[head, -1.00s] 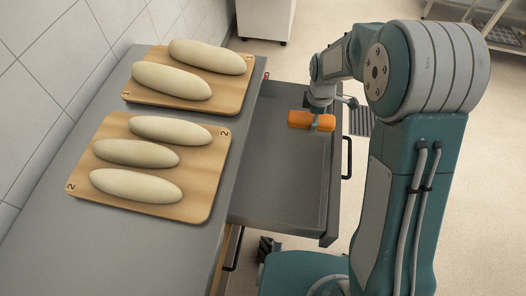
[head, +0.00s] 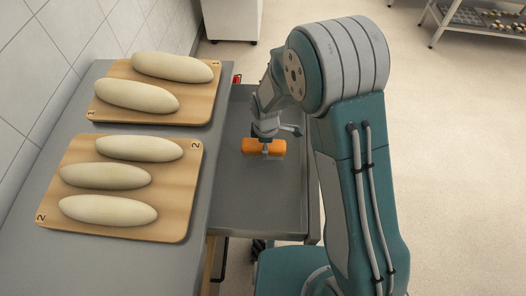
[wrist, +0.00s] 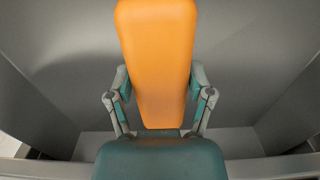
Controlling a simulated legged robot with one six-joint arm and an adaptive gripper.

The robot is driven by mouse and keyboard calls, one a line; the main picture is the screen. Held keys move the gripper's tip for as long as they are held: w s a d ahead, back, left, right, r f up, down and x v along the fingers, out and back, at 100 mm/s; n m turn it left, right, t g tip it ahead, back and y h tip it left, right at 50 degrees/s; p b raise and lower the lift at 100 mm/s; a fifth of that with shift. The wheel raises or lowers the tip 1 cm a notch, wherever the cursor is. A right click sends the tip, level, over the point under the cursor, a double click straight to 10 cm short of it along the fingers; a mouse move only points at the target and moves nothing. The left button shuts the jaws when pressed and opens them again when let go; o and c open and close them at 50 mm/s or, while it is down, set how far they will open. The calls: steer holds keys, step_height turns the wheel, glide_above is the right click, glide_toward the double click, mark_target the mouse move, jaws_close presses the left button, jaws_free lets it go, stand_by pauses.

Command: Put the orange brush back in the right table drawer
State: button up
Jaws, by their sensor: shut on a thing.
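The orange brush (head: 250,146) is held in my gripper (head: 265,147), over the inside of the open table drawer (head: 275,205). In the wrist view the orange brush (wrist: 157,50) fills the upper middle, between the two fingers of my gripper (wrist: 160,92), which are shut on it. The grey drawer floor and walls (wrist: 60,70) surround it in that view. I cannot tell whether the brush touches the drawer floor. The drawer's right side is partly hidden behind my arm.
The grey table (head: 110,262) stands left of the drawer. On it lie a board (head: 185,215) marked 2 and a board (head: 200,112) marked 1, each with pale dough loaves. A small red object (head: 237,79) is at the drawer's far corner. Open floor lies to the right.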

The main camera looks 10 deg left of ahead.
steer(key=shift+f, duration=1.9)
steer(key=o, duration=1.3)
steer(key=shift+f, duration=0.1)
steer(key=shift+c, duration=0.2)
step_height(320, 180, up, 12)
steer(key=shift+r, duration=0.1)
